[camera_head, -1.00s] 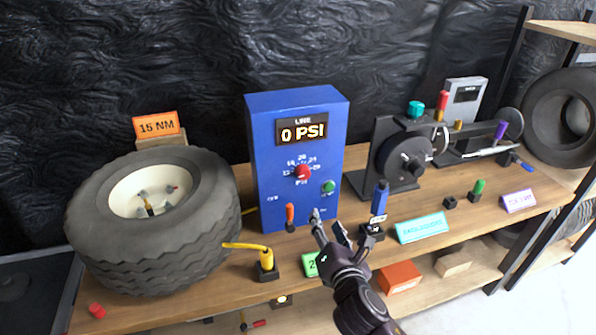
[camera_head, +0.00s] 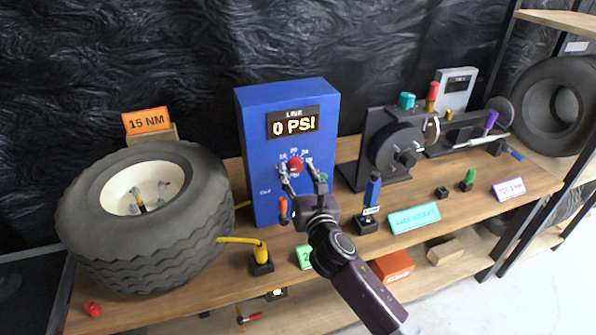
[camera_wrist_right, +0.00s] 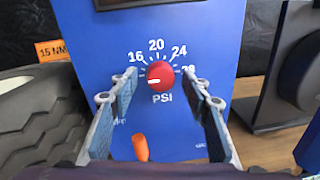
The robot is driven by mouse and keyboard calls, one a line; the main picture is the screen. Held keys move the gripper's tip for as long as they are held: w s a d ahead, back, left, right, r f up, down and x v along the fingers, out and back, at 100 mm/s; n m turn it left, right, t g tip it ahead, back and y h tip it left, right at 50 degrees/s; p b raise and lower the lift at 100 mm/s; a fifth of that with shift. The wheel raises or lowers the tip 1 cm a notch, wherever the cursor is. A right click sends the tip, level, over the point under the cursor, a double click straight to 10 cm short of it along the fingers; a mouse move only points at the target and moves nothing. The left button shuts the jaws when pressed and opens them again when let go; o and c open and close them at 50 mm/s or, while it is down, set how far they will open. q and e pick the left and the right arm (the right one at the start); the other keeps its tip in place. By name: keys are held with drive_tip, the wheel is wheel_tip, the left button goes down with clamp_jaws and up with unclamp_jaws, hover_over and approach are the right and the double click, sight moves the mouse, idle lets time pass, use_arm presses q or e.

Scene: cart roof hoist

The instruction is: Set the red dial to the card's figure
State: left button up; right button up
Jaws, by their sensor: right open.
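The red dial (camera_head: 295,166) is on the front of the blue box (camera_head: 247,150), under a display reading 0 PSI. In the right wrist view the red dial (camera_wrist_right: 160,75) has a white mark pointing left, with figures 16, 20, 24 and 28 around it. My right gripper (camera_head: 303,172) is open, its fingers to either side of the dial and apart from it. In the right wrist view the dial shows between and beyond the fingers. A green card (camera_head: 304,257) stands at the table's front edge, mostly hidden by my right arm; only a 2 shows. My left gripper is not in view.
An orange lever (camera_head: 283,208) is low on the box front, close to the gripper. A tyre (camera_head: 90,235) lies at left beside a yellow hose fitting (camera_head: 262,255). A blue-handled tool (camera_head: 372,190) stands right of the box.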

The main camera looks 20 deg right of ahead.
drive_tip(key=shift+w, duration=0.15)
drive_tip(key=shift+c, duration=0.6)
drive_tip(key=c, duration=1)
drive_tip(key=shift+c, duration=0.2)
